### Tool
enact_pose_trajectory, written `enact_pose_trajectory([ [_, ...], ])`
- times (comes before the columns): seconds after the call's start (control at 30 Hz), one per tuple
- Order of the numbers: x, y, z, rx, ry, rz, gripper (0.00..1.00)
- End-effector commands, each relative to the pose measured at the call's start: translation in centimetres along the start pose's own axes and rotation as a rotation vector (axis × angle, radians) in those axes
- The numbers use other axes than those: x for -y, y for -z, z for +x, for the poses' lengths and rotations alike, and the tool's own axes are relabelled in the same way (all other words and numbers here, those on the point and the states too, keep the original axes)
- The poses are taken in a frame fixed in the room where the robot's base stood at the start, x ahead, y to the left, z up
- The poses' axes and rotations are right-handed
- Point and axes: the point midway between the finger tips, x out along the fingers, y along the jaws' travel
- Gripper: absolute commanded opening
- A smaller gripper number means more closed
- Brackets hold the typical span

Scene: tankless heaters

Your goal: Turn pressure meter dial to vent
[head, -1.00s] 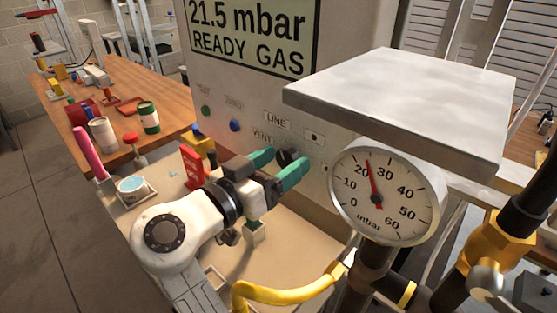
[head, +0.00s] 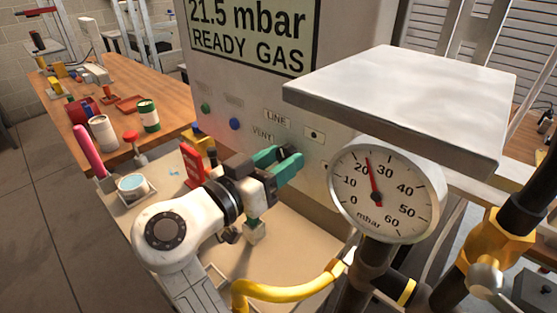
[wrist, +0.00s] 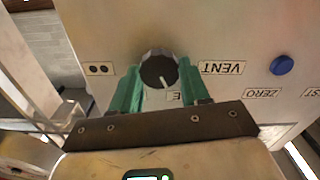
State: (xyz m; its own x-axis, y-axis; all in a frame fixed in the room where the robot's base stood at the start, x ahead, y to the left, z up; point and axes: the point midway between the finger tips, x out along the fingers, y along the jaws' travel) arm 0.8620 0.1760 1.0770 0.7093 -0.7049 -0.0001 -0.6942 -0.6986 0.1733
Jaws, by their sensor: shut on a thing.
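The pressure meter dial is a black round knob (wrist: 158,66) on the meter's pale front panel (head: 345,130). In the wrist view, upside down, its white mark points down toward a partly hidden label ending in E. The VENT label (wrist: 221,68) is to the knob's right there. In the head view, the LINE label (head: 277,118) and VENT label (head: 262,135) sit above and left of the knob, which is mostly hidden by my fingers. My gripper (head: 284,156), with green fingers, is shut on the knob from both sides. The screen (head: 250,35) reads 21.5 mbar, READY GAS.
A round gauge (head: 384,195) on a dark pipe stands right of my gripper, under a pale slab (head: 405,95). A yellow hose (head: 285,293) curves in front. A red sign (head: 191,166) and a small dish (head: 132,185) are at the left.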

Motion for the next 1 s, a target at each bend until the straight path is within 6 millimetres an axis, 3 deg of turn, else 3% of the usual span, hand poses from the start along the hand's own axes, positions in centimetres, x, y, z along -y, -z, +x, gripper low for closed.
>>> enact_pose_trajectory([
  [0.27, 0.03, 0.12, -0.02, -0.001, 0.001, -0.094, 0.15],
  [1.0, 0.16, 0.16, -0.02, -0.001, 0.003, -0.665, 0.15],
])
